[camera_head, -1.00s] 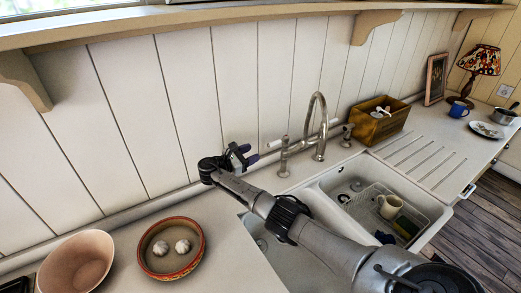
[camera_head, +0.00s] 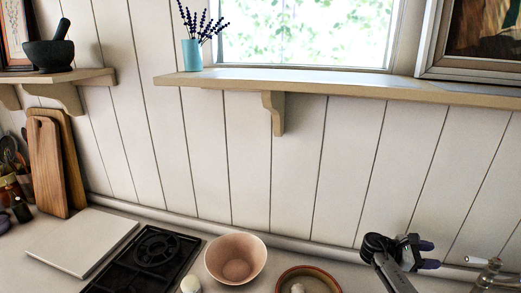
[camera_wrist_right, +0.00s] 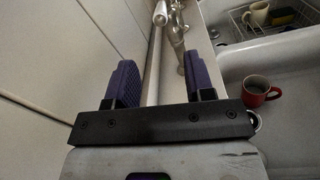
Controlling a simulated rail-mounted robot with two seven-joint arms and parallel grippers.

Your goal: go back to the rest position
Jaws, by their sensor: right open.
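My right gripper (camera_head: 424,254) is at the lower right of the head view, above the counter's back edge near the panelled wall. In the right wrist view its two dark purple finger pads (camera_wrist_right: 158,82) stand wide apart with nothing between them. The pipe along the wall and the tap show beyond them. My left gripper is in neither current view.
A pink bowl (camera_head: 236,259) and a brown dish (camera_head: 307,281) stand on the counter left of my right arm. A black hob (camera_head: 150,258) lies further left. The tap (camera_wrist_right: 178,35) and a red mug (camera_wrist_right: 257,91) show in the wrist view. A shelf (camera_head: 340,86) juts out above.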

